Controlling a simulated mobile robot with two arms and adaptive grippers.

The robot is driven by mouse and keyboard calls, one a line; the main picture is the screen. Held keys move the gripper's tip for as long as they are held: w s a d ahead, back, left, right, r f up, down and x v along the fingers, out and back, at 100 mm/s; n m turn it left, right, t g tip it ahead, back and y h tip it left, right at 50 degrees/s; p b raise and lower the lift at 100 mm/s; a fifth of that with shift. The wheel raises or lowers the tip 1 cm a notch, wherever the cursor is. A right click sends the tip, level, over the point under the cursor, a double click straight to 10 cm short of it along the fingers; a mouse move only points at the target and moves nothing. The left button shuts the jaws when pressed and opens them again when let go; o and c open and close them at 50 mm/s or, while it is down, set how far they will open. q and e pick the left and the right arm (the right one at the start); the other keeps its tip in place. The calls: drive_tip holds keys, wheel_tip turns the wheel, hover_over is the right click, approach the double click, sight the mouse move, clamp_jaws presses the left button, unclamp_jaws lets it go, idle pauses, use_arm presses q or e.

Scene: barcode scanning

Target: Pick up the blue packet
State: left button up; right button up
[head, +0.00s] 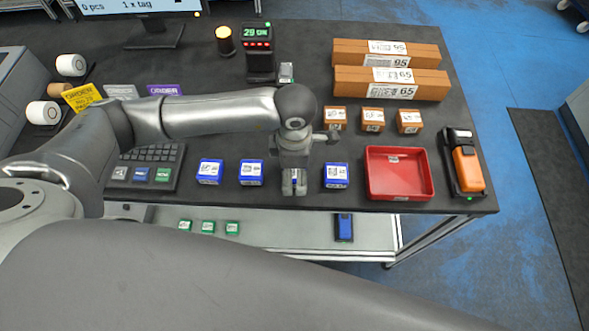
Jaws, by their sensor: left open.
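Blue packets with white labels lie in a row near the table's front edge: one at left (210,172), a second beside it (251,173), and one to the right (336,176). My left gripper (294,188) points down in the gap between the second and the right one. It is open. A little blue shows at the gripper, but I cannot tell whether a packet is under it. My right gripper is out of view.
A red tray (373,186) and an orange scanner (467,168) in a dark holder stand to the right. Small orange boxes (372,120) and long brown boxes (390,83) lie behind. A keypad (150,168) is at left. A lower shelf (290,232) holds green packets and a blue object.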

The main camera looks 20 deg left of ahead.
use_arm(q)
drive_tip(key=shift+f, duration=0.2)
drive_tip(key=c, duration=1.2)
